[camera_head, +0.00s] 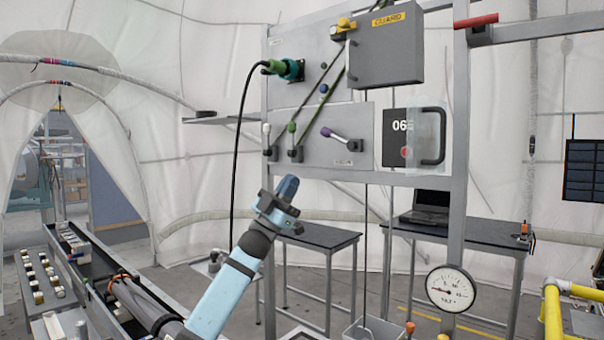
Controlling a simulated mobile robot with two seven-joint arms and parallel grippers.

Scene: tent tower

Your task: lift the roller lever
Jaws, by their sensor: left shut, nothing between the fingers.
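The frame does not show clearly which part is the roller lever. On the grey panel (310,160), three levers stand in a row: one with a white knob (266,128), one with a green knob (292,127) and one with a purple grip (327,132). The purple one slants. Farther up, a yellow fitting (343,26) sits beside the grey guard box (386,55). A red handle (475,20) is on the frame at the upper right. My left gripper (287,188) is shut and empty. In the picture it is below the levers, apart from them. My right gripper is not in view.
A black cable hangs from a green plug (285,68) left of the levers. A clear cover with a black handle (433,136) is to their right. A laptop (428,207) stands on a table behind. A round gauge (451,289) is on the right post.

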